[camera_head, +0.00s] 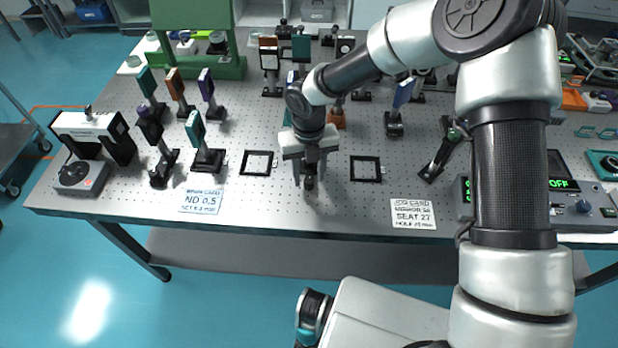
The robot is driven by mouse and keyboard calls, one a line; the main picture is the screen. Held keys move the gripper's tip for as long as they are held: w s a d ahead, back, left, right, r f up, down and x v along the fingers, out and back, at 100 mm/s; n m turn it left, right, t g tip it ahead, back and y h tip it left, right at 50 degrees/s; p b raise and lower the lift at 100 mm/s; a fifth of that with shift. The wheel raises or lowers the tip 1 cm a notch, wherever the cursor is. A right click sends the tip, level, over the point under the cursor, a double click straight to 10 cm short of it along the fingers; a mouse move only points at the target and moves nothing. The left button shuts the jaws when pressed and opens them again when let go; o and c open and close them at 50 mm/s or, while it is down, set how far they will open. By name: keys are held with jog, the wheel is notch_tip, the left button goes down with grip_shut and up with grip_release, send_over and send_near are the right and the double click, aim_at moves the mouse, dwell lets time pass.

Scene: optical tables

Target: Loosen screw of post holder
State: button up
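My gripper (310,168) points down over the front middle of the optical table (265,205). Other mounts on posts stand to the left, such as one with a teal plate (195,130) and one with a dark purple plate (149,124).
Black square frames lie left (257,163) and right (366,169) of the gripper. A tilted black mount (437,160) stands right. A green frame (192,40) stands at back left.

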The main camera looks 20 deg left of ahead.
jog(key=shift+f, duration=1.1)
grip_shut()
jog(key=shift+m+b, duration=0.85)
jog(key=shift+m, duration=2.05)
